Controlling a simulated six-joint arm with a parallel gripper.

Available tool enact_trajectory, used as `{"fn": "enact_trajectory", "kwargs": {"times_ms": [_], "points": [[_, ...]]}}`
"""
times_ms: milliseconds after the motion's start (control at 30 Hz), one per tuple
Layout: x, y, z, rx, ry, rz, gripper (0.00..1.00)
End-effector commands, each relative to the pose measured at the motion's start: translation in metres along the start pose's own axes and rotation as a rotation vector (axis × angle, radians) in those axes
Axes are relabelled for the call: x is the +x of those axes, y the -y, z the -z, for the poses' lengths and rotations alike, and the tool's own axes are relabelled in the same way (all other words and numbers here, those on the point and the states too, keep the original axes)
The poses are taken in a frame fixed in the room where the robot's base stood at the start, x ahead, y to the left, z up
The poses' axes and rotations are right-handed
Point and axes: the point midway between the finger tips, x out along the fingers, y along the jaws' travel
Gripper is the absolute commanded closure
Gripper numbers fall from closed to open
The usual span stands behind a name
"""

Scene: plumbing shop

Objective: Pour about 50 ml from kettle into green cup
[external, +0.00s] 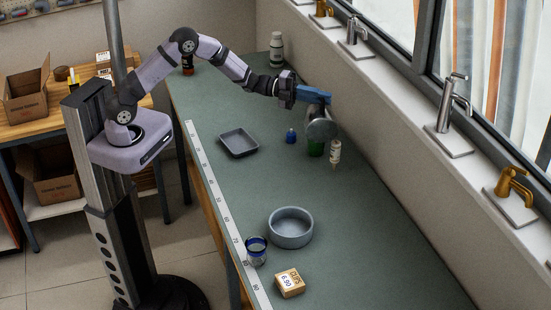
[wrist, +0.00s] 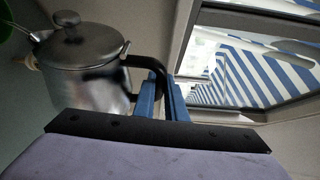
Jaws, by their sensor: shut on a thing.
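My gripper (external: 318,96) is shut on the dark handle (wrist: 150,64) of the metal kettle (wrist: 90,78). In the external view the kettle (external: 320,129) hangs below and beside the blue fingers, above the counter. It appears tipped, with a round face toward the camera; its exact tilt is hard to tell. The green cup (external: 316,148) stands directly below it, partly hidden by it. In the wrist view the spout points to the upper left, toward a green shape at the edge, likely the cup (wrist: 5,22). No liquid stream is visible, and the cup's contents are hidden.
A grey tray (external: 222,142), a round bowl (external: 291,232), a blue-rimmed glass (external: 256,258) and a box (external: 289,286) are farther off. The wall is behind.

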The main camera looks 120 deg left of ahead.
Motion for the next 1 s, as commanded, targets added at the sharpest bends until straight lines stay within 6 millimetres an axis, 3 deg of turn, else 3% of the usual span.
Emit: {"fn": "enact_trajectory", "kwargs": {"times_ms": [1000], "points": [[-0.0005,-0.0003,-0.0010,-0.044,0.000,0.022,1.00]]}}
